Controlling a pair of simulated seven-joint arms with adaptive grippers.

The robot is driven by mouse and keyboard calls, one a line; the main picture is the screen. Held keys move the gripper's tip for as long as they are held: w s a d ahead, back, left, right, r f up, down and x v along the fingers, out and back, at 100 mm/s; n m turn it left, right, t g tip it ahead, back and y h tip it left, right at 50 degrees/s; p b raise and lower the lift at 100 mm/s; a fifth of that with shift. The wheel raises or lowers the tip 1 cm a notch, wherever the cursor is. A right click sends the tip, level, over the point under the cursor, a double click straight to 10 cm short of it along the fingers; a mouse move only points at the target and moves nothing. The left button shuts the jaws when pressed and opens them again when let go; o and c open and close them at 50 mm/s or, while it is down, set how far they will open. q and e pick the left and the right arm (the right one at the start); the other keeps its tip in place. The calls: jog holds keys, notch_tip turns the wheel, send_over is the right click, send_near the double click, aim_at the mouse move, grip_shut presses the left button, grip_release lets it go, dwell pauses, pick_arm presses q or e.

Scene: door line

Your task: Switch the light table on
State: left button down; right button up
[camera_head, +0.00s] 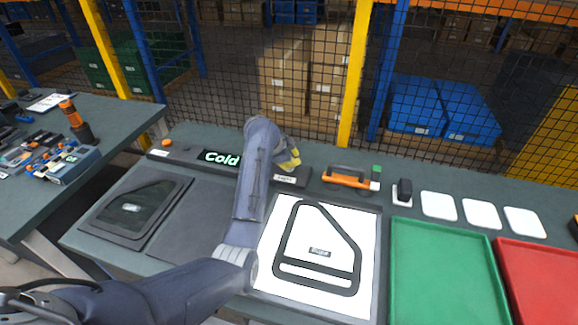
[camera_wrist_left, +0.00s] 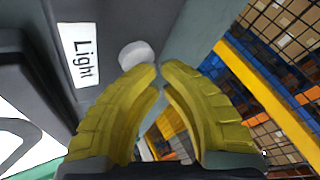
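The light table (camera_head: 368,290) is a bright white panel in a grey frame; I cannot tell whether it is lit. A dark door-shaped outline piece (camera_head: 352,242) lies on it. Behind it is a grey strip with a white "Light" label (camera_head: 286,180), also large in the left wrist view (camera_wrist_left: 80,55). A round pale grey button (camera_wrist_left: 137,53) sits beside the label; in the head view my arm and gripper hide it. My left gripper (camera_head: 293,162) has yellow fingers, tips almost together and empty, right by the button (camera_wrist_left: 159,68). Contact is unclear. My right gripper is out of view.
A "Cold" display (camera_head: 220,158) and an orange button (camera_head: 167,142) are on the left. An orange-handled tool (camera_head: 346,178) lies right of my gripper. Green (camera_head: 398,285) and red (camera_head: 515,290) trays are at the right. A mesh fence (camera_head: 225,80) stands behind the bench.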

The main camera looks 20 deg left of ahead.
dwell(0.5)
pick_arm(q)
jog(key=shift+r, duration=0.9)
jog(key=shift+r, duration=2.5)
